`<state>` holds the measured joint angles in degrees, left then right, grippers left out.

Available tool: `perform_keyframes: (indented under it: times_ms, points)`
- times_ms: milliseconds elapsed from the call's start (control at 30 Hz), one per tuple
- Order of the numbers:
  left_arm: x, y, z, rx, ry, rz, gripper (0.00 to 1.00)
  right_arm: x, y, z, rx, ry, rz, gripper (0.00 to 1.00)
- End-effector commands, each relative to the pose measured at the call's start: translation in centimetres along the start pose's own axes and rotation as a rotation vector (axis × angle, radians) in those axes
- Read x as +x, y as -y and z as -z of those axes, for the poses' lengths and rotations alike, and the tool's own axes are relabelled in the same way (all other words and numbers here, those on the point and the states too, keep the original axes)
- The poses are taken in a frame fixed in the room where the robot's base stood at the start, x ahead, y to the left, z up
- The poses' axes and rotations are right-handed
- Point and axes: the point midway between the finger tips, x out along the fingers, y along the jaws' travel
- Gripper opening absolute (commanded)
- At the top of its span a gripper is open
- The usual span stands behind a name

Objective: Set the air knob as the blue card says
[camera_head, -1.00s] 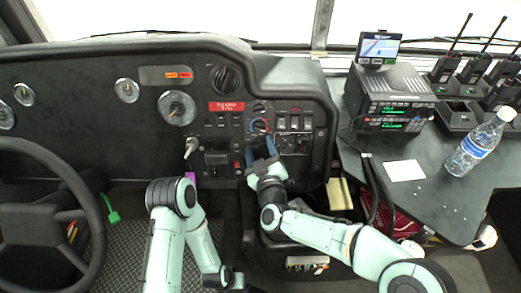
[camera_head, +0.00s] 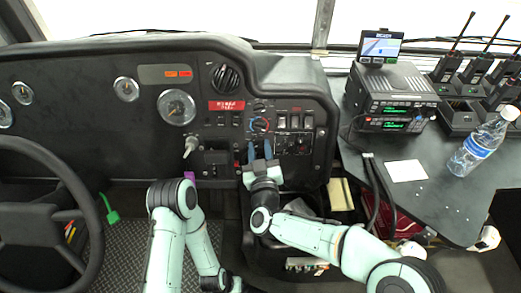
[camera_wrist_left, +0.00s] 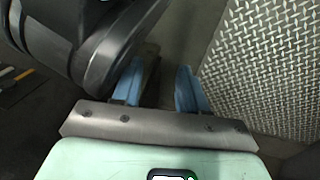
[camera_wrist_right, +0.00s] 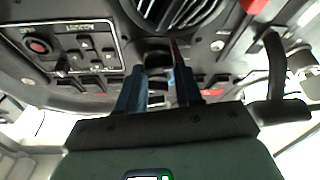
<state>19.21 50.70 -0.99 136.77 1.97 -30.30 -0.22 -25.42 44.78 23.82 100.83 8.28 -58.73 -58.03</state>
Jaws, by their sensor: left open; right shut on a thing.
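The air knob (camera_head: 259,125), a round dial with a blue and red ring, is on the dashboard panel right of the red label. My right gripper (camera_head: 260,143) is at its lower side, blue fingers pointing up. In the right wrist view a dark knob (camera_wrist_right: 157,60) with a red streak beside it is between the fingertips, and the gripper (camera_wrist_right: 158,78) is shut on it. The knob's pointer is too small to read. My left gripper (camera_wrist_left: 160,80) is open and empty in the left wrist view, low over the floor. I cannot make out a blue card; a white card (camera_head: 405,171) lies on the side desk.
Rocker switches (camera_head: 294,122) sit right of the knob, and a grey lever (camera_head: 191,145) sticks out to its left. The steering wheel (camera_head: 45,215) fills the left.

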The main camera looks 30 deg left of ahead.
Motion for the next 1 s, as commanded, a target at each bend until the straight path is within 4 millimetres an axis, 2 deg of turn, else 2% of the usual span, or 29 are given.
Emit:
perform_keyframes:
  times_ms: [467,1000]
  points:
    - [-0.1,0.0,-0.1,-0.001,0.002,0.001,0.43,0.0,0.4,0.0,0.417,0.004,-0.174,0.05]
    - [-2.2,-2.1,2.4,0.022,-0.085,-0.038,0.43,0.1,0.6,0.2,0.881,0.004,-0.371,0.05]
